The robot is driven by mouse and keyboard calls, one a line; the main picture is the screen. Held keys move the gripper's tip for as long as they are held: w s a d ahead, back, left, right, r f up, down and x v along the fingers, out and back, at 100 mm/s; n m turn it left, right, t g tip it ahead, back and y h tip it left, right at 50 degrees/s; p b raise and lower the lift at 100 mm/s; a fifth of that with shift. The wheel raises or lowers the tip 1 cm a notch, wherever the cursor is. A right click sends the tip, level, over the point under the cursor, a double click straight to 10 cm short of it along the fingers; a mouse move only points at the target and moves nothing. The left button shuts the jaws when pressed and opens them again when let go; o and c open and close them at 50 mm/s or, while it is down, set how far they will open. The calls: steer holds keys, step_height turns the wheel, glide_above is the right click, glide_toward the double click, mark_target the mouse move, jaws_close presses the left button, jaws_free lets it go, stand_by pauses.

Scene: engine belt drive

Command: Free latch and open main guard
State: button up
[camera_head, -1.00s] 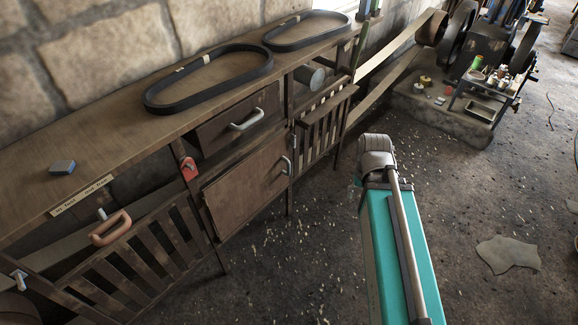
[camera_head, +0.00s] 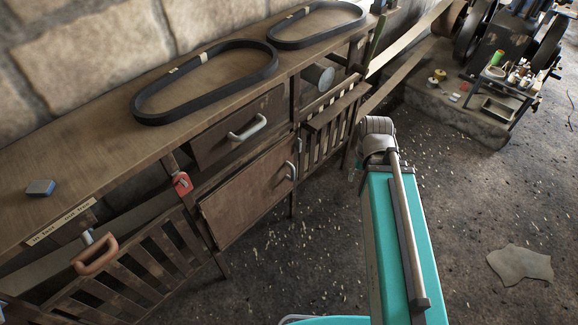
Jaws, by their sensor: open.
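The main guard appears to be the slatted wooden panel (camera_head: 128,273) at the lower left, below the bench top, and it looks closed. A reddish-brown loop handle (camera_head: 95,256) is on its upper edge. A small pale peg (camera_head: 88,237), probably the latch, stands just above the handle, under a paper label (camera_head: 60,222) whose words are hard to read. The panel's lower left is cut off by the frame. My teal arm link with its grey joint rises at centre right, well to the right of the guard. My gripper is not in view.
Below are a drawer (camera_head: 240,125), a cupboard door (camera_head: 248,195), a red tag-like part (camera_head: 181,183) and another slatted guard (camera_head: 330,118). Machinery (camera_head: 510,40) stands back right.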

steer(key=shift+w+d, duration=0.35)
steer(key=shift+w, duration=0.1)
steer(key=shift+f, duration=0.1)
steer(key=w+a+f+m+y+b, duration=0.4)
steer(key=w+f+m+b, duration=0.15)
steer(key=f+b, duration=0.6)
steer(key=w+a+f+m+y+b, duration=0.5)
steer(key=f+b, duration=0.4)
steer(key=b, duration=0.5)
steer(key=w+d+f+m+t+y+b, duration=0.1)
steer(key=w+f+m+y+b, duration=0.7)
steer(key=b, duration=1.9)
steer(key=w+f+y, duration=0.1)
steer(key=w+f, duration=0.4)
steer(key=w, duration=0.1)
steer(key=shift+w+m+t, duration=0.25)
steer(key=shift+m+t, duration=0.1)
steer(key=shift+t, duration=0.05)
